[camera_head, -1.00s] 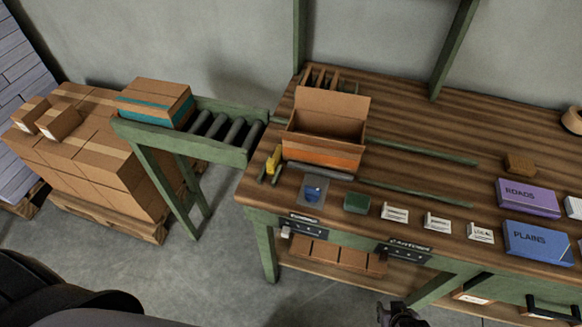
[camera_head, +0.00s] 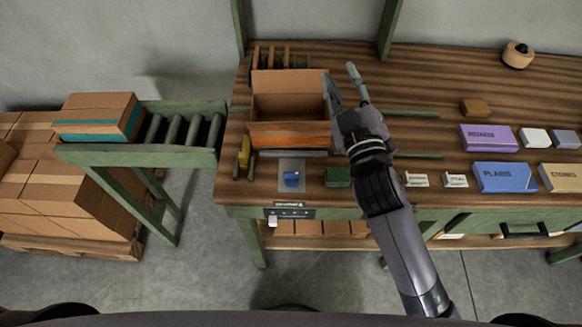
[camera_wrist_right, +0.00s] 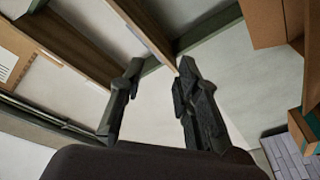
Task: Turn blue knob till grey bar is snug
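The blue knob (camera_head: 291,179) sits on a grey plate (camera_head: 291,166) near the table's front left edge. A grey bar (camera_head: 290,153) lies along the front of the open cardboard box (camera_head: 290,136); whether it touches the box is unclear. My right gripper (camera_head: 341,82) is raised beside the box's right side, to the right of and beyond the knob. Its fingers are apart with nothing between them. In the right wrist view the gripper (camera_wrist_right: 150,85) is also open and empty, facing walls and beams. My left gripper is not in view.
A green block (camera_head: 338,177) and white cards (camera_head: 416,180) lie right of the knob. Purple (camera_head: 487,138) and blue boxes (camera_head: 504,177) are further right. A roller conveyor (camera_head: 180,132) meets the table's left side.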

